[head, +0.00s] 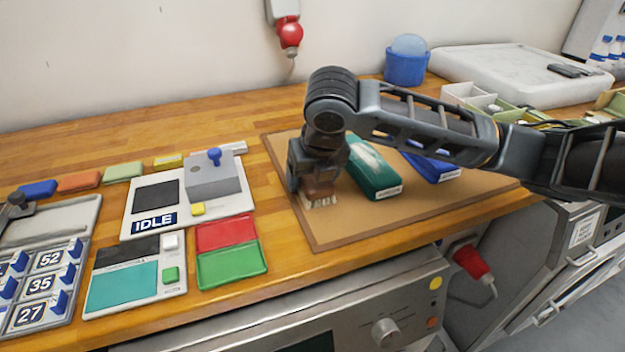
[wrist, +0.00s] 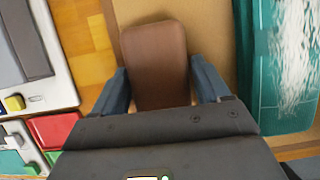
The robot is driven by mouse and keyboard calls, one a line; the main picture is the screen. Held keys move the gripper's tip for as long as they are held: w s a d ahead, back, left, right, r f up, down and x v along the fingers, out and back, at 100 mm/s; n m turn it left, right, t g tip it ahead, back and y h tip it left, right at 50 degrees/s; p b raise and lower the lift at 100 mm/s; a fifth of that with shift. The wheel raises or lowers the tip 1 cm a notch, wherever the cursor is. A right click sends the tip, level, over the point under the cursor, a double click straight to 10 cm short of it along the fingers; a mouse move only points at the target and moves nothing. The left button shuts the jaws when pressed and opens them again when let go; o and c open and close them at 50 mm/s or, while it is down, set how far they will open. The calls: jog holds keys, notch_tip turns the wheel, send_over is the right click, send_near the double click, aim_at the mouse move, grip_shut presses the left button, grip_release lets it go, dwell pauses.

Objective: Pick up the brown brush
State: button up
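The brown brush (head: 320,196) stands at the left part of the tan mat (head: 337,238), with its pale bristles down, in the head view. In the wrist view its brown back (wrist: 155,62) shows between my two fingers. My gripper (head: 312,180) is right over the brush and points down. In the wrist view my gripper (wrist: 160,90) has one finger on each side of the brush, close to its sides. I cannot tell whether the fingers press on it, as my gripper's body hides its near end.
A green box (head: 372,172) lies on the mat just right of my gripper, and a blue box (head: 432,165) lies beyond it. To the left are red (head: 226,233) and green (head: 232,266) trays and a device marked IDLE (head: 168,195).

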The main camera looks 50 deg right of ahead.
jog(key=c, duration=0.7)
jog(key=shift+c, duration=0.2)
jog(key=shift+r, duration=0.15)
jog(key=shift+r, duration=0.4)
notch_tip(320, 180, up, 4)
jog(key=shift+s+d+f, duration=0.1)
jog(key=shift+d, duration=0.05)
jog(key=s+d+r+b, duration=0.1)
jog(key=s+d+r, duration=0.5)
jog(key=s, duration=0.3)
jog(key=shift+d+r, duration=0.35)
jog(key=shift+d, duration=0.1)
